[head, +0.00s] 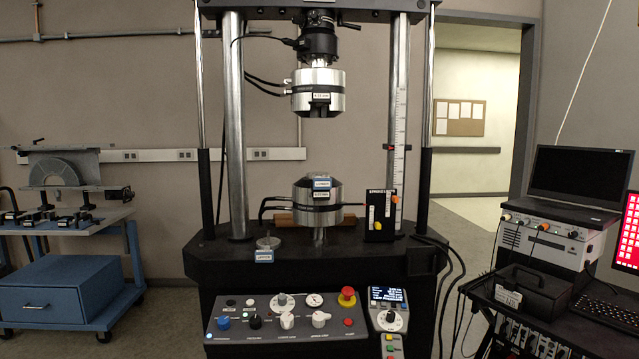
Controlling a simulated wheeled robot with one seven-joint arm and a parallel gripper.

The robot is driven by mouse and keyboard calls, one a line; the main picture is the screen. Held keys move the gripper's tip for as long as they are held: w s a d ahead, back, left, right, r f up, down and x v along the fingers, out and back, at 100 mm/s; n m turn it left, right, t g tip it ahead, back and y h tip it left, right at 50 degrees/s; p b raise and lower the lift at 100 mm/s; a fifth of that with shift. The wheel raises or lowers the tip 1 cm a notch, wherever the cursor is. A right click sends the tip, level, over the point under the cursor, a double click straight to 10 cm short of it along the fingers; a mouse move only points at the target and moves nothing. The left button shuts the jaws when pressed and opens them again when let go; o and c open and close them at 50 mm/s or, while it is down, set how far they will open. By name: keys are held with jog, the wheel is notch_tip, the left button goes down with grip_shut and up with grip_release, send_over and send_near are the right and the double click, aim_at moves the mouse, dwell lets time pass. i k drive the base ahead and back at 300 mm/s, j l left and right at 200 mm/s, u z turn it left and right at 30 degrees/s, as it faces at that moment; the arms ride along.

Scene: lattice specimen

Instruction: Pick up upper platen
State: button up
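A small metal disc with a short stem, the upper platen (268,243), rests on the left front of the testing machine's black table. A blue-and-white tag in front of it seems to read "UPPER". The lower grip (318,205), a silver cylinder, stands at the middle of the table with a similar tag on its top. The upper grip (318,93), another silver cylinder with a dark slot at its bottom, hangs from the load cell above. My gripper is not in view.
Steel columns (232,120) flank the grips. A black box (380,215) with a yellow knob stands right of the lower grip. A control panel (285,315) with a red button sits below the table. A blue cart (60,285) is left, a laptop (580,180) right.

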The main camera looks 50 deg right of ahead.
aim_at(266, 246)
jog(key=i+z, duration=0.1)
jog(key=z, duration=0.35)
jog(key=i+j+z, duration=0.4)
jog(key=i+j, duration=0.15)
jog(key=j, duration=0.15)
jog(key=i+j+z, duration=0.25)
jog(key=i+j, duration=0.2)
jog(key=j, duration=0.15)
jog(key=i+j, duration=0.15)
jog(key=j, duration=0.2)
jog(key=i+j, duration=0.35)
jog(key=j, duration=0.3)
jog(key=i+j+z, duration=0.1)
jog(key=j, duration=0.25)
jog(key=i+j, duration=0.25)
jog(key=i, duration=0.55)
